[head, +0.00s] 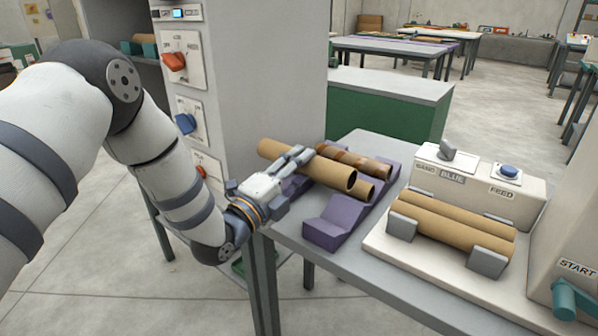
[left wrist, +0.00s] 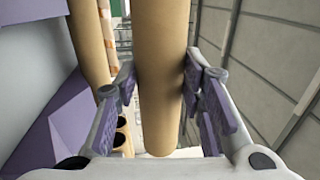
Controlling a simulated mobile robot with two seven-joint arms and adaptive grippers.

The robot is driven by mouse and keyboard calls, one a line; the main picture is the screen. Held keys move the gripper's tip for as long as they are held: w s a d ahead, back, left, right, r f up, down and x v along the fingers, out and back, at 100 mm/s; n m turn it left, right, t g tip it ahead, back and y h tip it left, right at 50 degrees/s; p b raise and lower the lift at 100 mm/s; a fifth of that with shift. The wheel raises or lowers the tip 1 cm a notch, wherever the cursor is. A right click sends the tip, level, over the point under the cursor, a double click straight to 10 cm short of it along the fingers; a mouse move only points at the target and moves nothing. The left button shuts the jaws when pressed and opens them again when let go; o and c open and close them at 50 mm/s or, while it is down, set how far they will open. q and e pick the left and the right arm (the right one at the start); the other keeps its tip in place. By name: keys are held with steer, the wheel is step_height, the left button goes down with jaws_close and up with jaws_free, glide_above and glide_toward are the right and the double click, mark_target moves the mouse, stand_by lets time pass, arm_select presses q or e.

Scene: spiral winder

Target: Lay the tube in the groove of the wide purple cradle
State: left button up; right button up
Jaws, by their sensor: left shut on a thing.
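My left gripper (head: 300,156) is shut on a plain brown cardboard tube (head: 325,171), with fingers on both sides of it. The tube is held over the purple cradle (head: 322,233) at the table's left end; whether it touches the cradle is not clear. In the left wrist view the held tube (left wrist: 163,60) runs between the finger pads, and purple cradle parts (left wrist: 60,132) show at left. Another plain tube (head: 366,191) lies behind and partly hidden by the held one. A banded brown tube (head: 360,163) lies farther back. The cradle's near groove end is bare. My right gripper is out of view.
A white machine base (head: 400,247) right of the cradle carries two plain tubes between grey blocks. A box with a BLUE label and a FEED button (head: 509,171) stands behind. A grey cabinet with switches (head: 240,80) rises close behind my left arm.

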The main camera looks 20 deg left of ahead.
arm_select(q)
step_height(320, 180, down, 6)
steer(key=shift+f+b, duration=0.25)
steer(key=shift+b, duration=0.7)
steer(key=shift+f, duration=0.9)
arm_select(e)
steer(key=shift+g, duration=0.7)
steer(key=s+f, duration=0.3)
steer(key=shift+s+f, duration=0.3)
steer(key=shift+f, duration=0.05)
arm_select(q)
steer(key=o, duration=1.2)
steer(key=shift+o, duration=0.2)
steer(key=shift+s, duration=0.1)
steer(key=shift+f, duration=0.2)
